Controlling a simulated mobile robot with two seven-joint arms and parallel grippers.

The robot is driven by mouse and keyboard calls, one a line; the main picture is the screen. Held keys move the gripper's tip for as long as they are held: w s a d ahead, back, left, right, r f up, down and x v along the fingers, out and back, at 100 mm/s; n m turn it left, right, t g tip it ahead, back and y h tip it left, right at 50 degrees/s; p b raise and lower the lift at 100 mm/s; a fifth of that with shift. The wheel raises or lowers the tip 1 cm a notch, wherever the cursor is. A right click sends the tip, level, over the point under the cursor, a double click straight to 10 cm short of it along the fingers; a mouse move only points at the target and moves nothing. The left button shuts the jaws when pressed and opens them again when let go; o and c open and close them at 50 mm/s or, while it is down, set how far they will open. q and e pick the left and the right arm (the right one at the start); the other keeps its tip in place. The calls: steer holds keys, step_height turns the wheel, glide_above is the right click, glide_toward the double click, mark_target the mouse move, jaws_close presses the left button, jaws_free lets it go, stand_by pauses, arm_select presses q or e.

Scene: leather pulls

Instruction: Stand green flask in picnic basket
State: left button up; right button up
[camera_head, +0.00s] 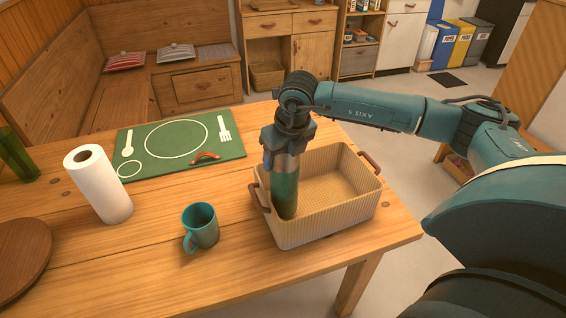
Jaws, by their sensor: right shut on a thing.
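The green flask (285,194) is upright at the left end of the picnic basket (325,217), a woven cream box with brown handles. The flask's lower part is within the basket's rim, close to the left and front walls. I cannot tell whether its base touches the basket floor. My right gripper (284,151) points down from above and is shut on the flask's upper part, which it partly hides. My left gripper is not in view.
The basket stands near the table's right front corner. A teal mug (202,227) is left of it. A paper roll (99,186), a green placemat (188,158) with a brown leather pull (206,158), a green glass (17,155) and a round board (22,256) are farther left.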

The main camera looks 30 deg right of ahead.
step_height(320, 180, down, 3)
steer(key=shift+r, duration=0.2)
steer(key=shift+f, duration=0.2)
steer(key=o, duration=1.4)
steer(key=shift+r, duration=0.1)
